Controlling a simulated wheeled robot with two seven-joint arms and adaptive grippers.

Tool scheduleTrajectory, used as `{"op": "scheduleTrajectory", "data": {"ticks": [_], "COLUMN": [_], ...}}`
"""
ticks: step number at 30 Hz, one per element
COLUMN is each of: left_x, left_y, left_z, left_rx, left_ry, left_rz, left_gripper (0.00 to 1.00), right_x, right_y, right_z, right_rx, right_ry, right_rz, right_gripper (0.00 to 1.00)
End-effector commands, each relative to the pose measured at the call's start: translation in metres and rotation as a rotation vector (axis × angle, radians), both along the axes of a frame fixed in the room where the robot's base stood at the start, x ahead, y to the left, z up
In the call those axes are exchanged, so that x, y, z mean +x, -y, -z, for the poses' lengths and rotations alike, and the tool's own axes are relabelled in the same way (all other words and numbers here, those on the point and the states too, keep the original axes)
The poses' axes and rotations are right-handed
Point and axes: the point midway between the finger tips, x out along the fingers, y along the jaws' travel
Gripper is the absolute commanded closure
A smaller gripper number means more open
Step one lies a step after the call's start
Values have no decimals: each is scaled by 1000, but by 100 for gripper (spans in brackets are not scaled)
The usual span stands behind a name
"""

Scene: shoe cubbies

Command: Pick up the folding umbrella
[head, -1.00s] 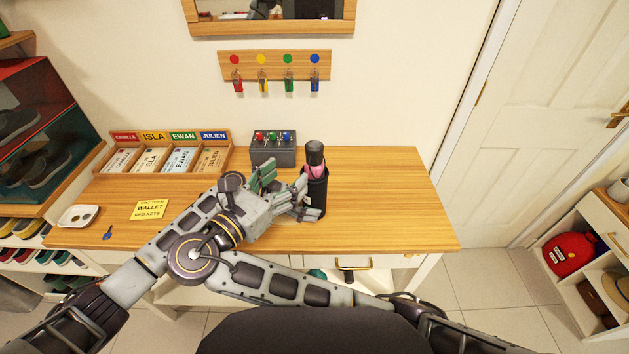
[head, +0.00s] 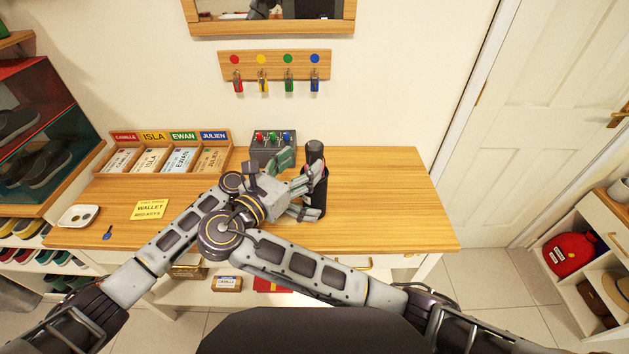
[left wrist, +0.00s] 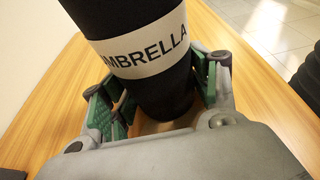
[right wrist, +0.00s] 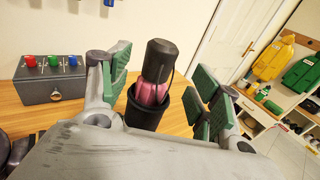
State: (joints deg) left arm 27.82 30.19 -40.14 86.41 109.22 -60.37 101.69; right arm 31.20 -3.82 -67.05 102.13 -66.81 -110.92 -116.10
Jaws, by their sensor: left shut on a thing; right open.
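The folding umbrella has a black handle (head: 314,149) and a pink part (right wrist: 150,92). It stands upright in a black cylindrical holder (head: 316,198) at the right of the wooden table. A white label on the holder reads "UMBRELLA", its first letter hidden, in the left wrist view (left wrist: 150,48). My left gripper (head: 307,212) is shut on the holder low on its side; its fingers also show in the left wrist view (left wrist: 160,95). My right gripper (head: 302,168) is open above it, near the umbrella's top. In the right wrist view its fingers (right wrist: 160,85) are on either side of the umbrella, apart from it.
A grey box (head: 272,148) with coloured knobs stands behind my grippers. A wooden name tray (head: 165,155), yellow note (head: 149,210) and white dish (head: 78,215) are on the left. Key hooks (head: 274,66) hang on the wall. The table's right end is clear.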

Motion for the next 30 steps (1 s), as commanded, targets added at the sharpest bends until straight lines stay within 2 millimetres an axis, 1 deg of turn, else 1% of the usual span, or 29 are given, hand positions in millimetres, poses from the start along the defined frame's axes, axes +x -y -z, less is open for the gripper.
{"op": "scheduleTrajectory", "data": {"ticks": [1,5,19,23,30], "left_x": [0,0,0,0,0], "left_y": [0,0,0,0,0], "left_z": [0,0,0,0,0], "left_rx": [0,0,0,0,0], "left_ry": [0,0,0,0,0], "left_rz": [0,0,0,0,0], "left_gripper": [53,53,53,53,53], "right_x": [4,9,13,22,45], "right_y": [3,6,9,15,29], "right_z": [0,1,1,3,6], "right_rx": [-1,0,0,-1,-2], "right_ry": [0,-1,0,2,0], "right_rz": [2,0,1,2,2], "right_gripper": [37,37,37,37,37]}}
